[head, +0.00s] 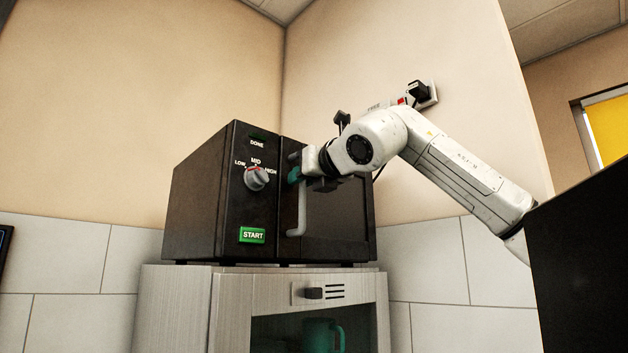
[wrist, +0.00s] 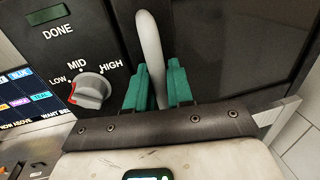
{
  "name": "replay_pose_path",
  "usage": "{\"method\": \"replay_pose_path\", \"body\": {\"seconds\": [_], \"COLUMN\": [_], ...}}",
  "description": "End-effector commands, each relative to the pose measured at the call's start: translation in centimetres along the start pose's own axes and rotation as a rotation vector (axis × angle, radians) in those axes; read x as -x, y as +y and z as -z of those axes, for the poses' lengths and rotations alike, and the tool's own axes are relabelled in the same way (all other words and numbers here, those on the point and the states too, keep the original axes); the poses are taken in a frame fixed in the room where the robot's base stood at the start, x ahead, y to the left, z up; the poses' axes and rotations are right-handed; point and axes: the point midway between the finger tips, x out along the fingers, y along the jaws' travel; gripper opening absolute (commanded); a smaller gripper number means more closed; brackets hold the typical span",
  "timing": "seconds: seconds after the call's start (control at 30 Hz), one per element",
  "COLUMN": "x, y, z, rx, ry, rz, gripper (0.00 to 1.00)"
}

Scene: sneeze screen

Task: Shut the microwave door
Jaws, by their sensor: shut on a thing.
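The black microwave (head: 208,200) stands on a cabinet, its front facing me at an angle. Its dark door (head: 340,220) is on the right of the control panel and looks flush or nearly flush with it; a small gap cannot be ruled out. The pale vertical door handle (head: 299,215) is on the door's left side. My gripper (head: 295,174) is at the handle's upper part, shut on it. In the wrist view the handle (wrist: 151,45) runs between the teal fingers of my gripper (wrist: 158,82). My gripper hides part of the handle and door.
The panel carries a dial (head: 256,178) and a green START button (head: 252,235), left of the handle. The cabinet (head: 180,310) below has a dark front with a teal mug (head: 322,335) inside. A dark block (head: 585,270) fills the right foreground.

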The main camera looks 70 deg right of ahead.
Motion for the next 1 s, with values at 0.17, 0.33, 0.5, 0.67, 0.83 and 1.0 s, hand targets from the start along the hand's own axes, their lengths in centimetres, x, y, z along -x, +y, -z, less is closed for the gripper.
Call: {"method": "replay_pose_path", "body": {"seconds": [0.17,0.33,0.5,0.67,0.83,1.0], "x": [0.1,0.1,0.2,1.4,4.5,7.7], "y": [0.2,0.2,0.1,0.0,0.1,0.1], "z": [0.1,0.1,0.1,0.1,0.2,0.2], "rx": [0.001,0.001,0.001,0.001,0.003,0.002], "ry": [0.003,0.002,0.001,0.001,0.0,0.001], "rz": [-0.007,-0.006,-0.006,-0.004,-0.005,-0.004], "gripper": [0.28,0.37,0.37,0.37,0.37,0.37]}}
